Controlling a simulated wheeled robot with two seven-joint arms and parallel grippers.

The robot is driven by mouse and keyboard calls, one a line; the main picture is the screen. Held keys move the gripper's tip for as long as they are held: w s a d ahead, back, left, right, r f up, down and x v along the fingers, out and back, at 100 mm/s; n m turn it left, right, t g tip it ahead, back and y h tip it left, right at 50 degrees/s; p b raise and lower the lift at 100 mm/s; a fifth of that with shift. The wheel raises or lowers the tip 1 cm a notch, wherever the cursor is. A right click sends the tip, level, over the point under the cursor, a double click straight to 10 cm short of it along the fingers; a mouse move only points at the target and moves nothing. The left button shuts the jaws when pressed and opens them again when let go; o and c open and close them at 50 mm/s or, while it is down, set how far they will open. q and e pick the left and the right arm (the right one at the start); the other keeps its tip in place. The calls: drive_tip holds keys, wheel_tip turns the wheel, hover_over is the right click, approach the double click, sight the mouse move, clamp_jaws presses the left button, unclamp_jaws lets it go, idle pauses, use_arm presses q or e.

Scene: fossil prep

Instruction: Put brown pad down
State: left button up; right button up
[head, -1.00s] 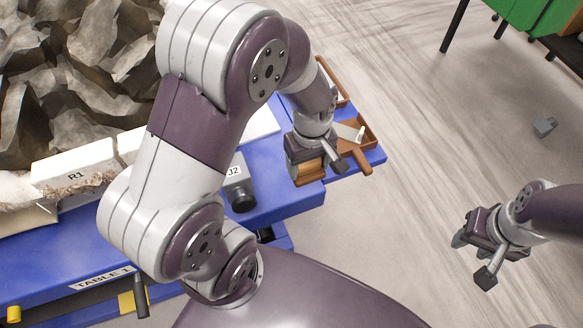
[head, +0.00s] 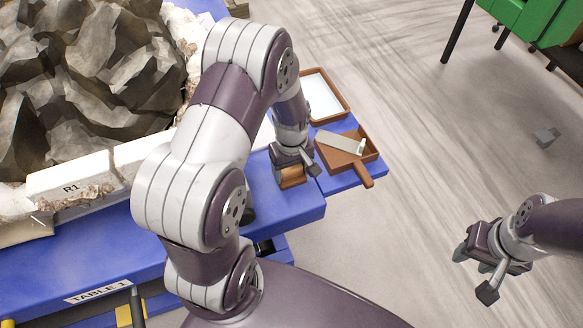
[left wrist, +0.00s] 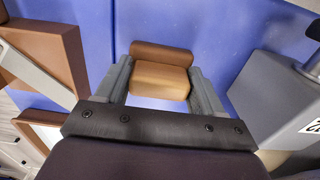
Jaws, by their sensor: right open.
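The brown pad (head: 292,178) is a small block, tan with a darker brown rounded edge. My left gripper (head: 288,166) is shut on it, above the right part of the blue table (head: 300,207). In the left wrist view the pad (left wrist: 160,76) sits between the two grey fingers (left wrist: 160,88), with blue tabletop behind it. I cannot tell whether the pad touches the table. My right gripper (head: 480,272) is open and empty, over the floor at the right.
A brown scoop-like tray (head: 366,171) with a grey flat piece (head: 340,143) lies right of the left gripper. A brown-rimmed white tray (head: 345,103) is behind it. A grey labelled block (left wrist: 285,100) stands close by. A large rock (head: 85,85) fills the table's left.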

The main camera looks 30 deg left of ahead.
sight(292, 168)
use_arm(q)
drive_tip(key=o, duration=0.4)
wheel_tip(292, 168, up, 12)
drive_tip(key=p, duration=0.2)
drive_tip(key=s+d+r+m+t, duration=0.1)
drive_tip(key=s+d+r+m, duration=0.1)
drive_tip(key=s+d+m, duration=0.3)
drive_tip(key=s+m, duration=0.3)
drive_tip(key=m, duration=0.2)
drive_tip(key=shift+s+r, duration=0.25)
drive_tip(key=shift+s, duration=0.1)
wheel_tip(292, 168, up, 7)
drive_tip(key=p, duration=0.6)
drive_tip(key=shift+p, duration=0.3)
